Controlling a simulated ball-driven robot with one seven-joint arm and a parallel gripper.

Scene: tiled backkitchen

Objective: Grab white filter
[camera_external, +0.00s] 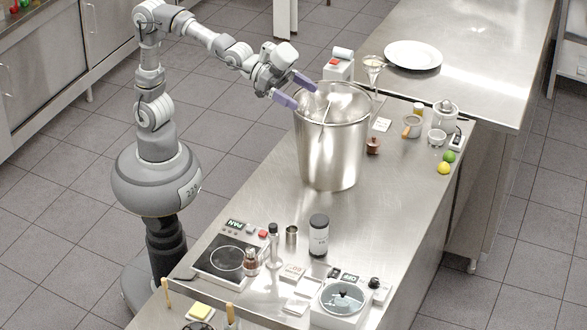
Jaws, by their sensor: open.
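My gripper (297,92) is open, with its two purple fingers apart at the upper left rim of a large steel pot (333,150). I see nothing held between the fingers. A thin rod or handle stands inside the pot. I cannot tell for sure which thing is the white filter. A funnel-shaped glass (373,66) stands behind the pot, and a small flat white piece (382,125) lies to the pot's right. Part of the counter behind the pot is hidden.
A white box with a roll (339,67) stands behind the pot. A white plate (412,55) lies on the far counter. A strainer, jars, a lime (449,156) and a lemon (443,168) sit at right. A dark canister (318,235), hotplate (228,259) and scale items stand in front.

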